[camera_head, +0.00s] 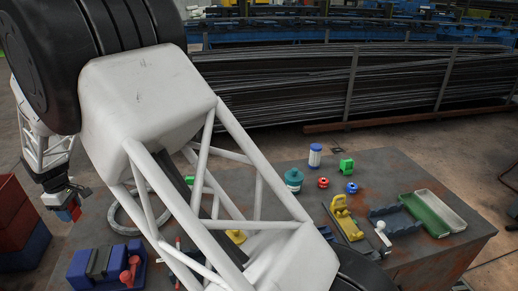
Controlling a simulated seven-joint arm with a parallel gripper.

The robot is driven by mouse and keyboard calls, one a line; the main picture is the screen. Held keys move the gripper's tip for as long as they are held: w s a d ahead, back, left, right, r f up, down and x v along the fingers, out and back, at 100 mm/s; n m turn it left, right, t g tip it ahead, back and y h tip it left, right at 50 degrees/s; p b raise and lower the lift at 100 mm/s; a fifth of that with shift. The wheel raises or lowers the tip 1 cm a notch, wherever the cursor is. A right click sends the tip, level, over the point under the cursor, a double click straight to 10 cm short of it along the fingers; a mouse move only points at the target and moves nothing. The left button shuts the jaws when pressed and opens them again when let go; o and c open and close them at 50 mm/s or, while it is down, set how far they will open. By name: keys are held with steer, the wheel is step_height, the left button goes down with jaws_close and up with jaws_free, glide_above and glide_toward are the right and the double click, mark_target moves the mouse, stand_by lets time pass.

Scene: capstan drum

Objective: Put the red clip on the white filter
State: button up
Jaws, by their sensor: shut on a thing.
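My gripper (68,203) hangs at the left, pointing down, beyond the table's left end. It is shut on a small red piece (75,212), which looks like the red clip; a blue patch shows beside it. The piece is small in view and its exact shape is hard to tell. A white cylinder with blue ends (315,156), which looks like the white filter, stands upright at the back of the table, well to the right of my gripper and apart from it. My white arm covers the middle of the table.
A teal jar (293,180), green block (346,167), red knob (323,183) and blue knob (351,188) stand near the cylinder. A yellow tool (345,217) and green tray (430,213) lie right. A grey ring (122,219) and blue holder (78,268) are left. Red bins (14,212) stand beside the table.

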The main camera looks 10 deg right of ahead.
steer(key=shift+d, duration=0.1)
steer(key=w+d+r+m, duration=0.1)
steer(key=w+d+m, duration=0.3)
steer(key=d, duration=1)
steer(key=w+d+r+m, duration=0.1)
steer(key=w+d, duration=0.6)
steer(key=d, duration=0.7)
steer(key=w+d+r+m, duration=0.1)
steer(key=w+d+m, duration=0.3)
steer(key=d, duration=1)
steer(key=s+d+r+m, duration=0.1)
steer(key=s+d+m, duration=0.1)
steer(key=d, duration=1.3)
steer(key=s+d+r+m, duration=0.1)
steer(key=s+d+m, duration=0.1)
steer(key=d, duration=1.2)
steer(key=s+d+r+m, duration=0.1)
steer(key=s+d, duration=0.3)
steer(key=d, duration=1.1)
steer(key=shift+d+r+m, duration=0.15)
steer(key=shift+d+m, duration=0.15)
steer(key=shift+m, duration=0.6)
glide_above(316, 146)
steer(key=shift+d+f, duration=0.1)
steer(key=shift+f, duration=0.65)
